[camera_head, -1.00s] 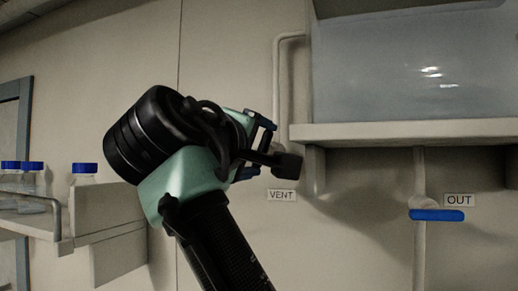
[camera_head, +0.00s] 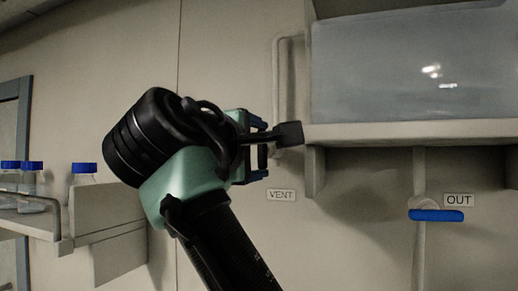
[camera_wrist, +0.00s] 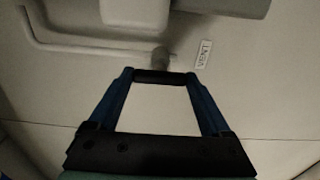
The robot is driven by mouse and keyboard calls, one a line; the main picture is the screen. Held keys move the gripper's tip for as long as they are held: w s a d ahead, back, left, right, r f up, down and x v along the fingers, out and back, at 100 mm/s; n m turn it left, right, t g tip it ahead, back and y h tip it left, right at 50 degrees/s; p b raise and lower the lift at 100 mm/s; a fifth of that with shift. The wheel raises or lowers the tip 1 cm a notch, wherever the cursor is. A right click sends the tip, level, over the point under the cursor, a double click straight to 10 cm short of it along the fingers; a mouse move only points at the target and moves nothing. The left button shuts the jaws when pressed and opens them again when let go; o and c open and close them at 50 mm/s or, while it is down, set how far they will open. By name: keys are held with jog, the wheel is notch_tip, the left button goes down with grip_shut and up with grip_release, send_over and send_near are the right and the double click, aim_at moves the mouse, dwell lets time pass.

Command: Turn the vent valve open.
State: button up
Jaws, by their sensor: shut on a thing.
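In the wrist view, a dark bar-shaped handle of the vent valve (camera_wrist: 160,77) lies crosswise between the two blue fingertips of my gripper (camera_wrist: 160,80). The gripper is shut on it, with one finger at each end. A short dark stem (camera_wrist: 160,60) shows just beyond the bar, near the end of a thin pipe (camera_wrist: 90,46). The VENT label (camera_wrist: 204,54) is on the wall to the right.
A shelf (camera_head: 410,132) carrying a large clear tank (camera_head: 410,65) stands right of my gripper. Below it is the OUT valve with a level blue handle (camera_head: 437,215). Blue-capped bottles (camera_head: 84,173) stand on a shelf at left. The wall below the VENT label is clear.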

jog(key=shift+a, duration=0.1)
jog(key=o, duration=1.2)
jog(key=shift+c, duration=0.2)
jog(key=shift+s, duration=0.1)
jog(key=shift+s+a+f+b, duration=0.1)
jog(key=shift+s+a+b, duration=0.05)
jog(key=shift+s+b, duration=0.2)
jog(key=b+v, duration=0.6)
jog(key=v, duration=0.6)
